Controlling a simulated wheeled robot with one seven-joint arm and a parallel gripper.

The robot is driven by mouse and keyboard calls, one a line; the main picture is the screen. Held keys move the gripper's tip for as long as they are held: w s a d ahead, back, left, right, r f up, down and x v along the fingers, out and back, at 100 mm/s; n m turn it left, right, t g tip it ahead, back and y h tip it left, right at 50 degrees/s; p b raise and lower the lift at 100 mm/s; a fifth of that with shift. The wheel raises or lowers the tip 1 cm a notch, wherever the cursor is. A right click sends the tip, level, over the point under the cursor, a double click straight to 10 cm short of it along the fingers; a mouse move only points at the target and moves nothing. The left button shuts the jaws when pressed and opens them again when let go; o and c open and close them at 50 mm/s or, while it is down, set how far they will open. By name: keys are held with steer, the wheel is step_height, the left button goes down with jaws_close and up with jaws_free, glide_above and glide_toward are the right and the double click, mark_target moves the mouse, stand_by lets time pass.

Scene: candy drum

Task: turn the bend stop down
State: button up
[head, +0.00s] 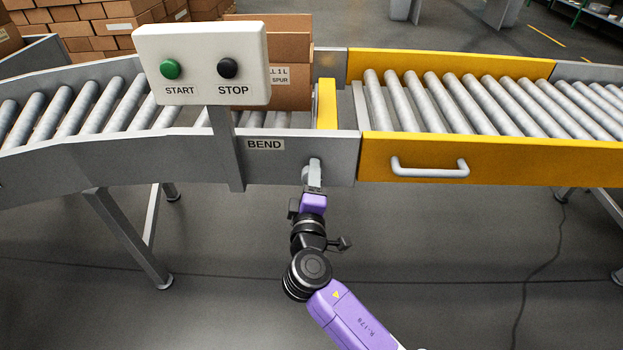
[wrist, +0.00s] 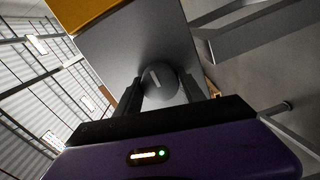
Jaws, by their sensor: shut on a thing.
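The bend stop is a yellow plate (head: 327,104) standing up across the rollers, right against the boxes, in the head view. Its grey knob (head: 315,165) is on the conveyor's front side, right of the BEND label (head: 265,145). In the wrist view the round knob (wrist: 158,78) with a pale line on its face sits between two dark fingers. My gripper (head: 313,187) is shut on the knob from the front; the wrist view shows its fingers (wrist: 160,88) on both sides. The fingers' exact contact is partly dark.
A START/STOP panel (head: 200,66) on a post (head: 226,150) stands left of my arm. Brown boxes (head: 289,60) are on the bend's rollers behind it. A yellow conveyor section with a grey handle (head: 430,170) is to the right. The floor below is mostly clear.

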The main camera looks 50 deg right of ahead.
steer(key=o, duration=1.4)
steer(key=shift+c, duration=0.2)
steer(key=v, duration=0.7)
steer(key=shift+s+a+p, duration=0.3)
steer(key=shift+p, duration=0.1)
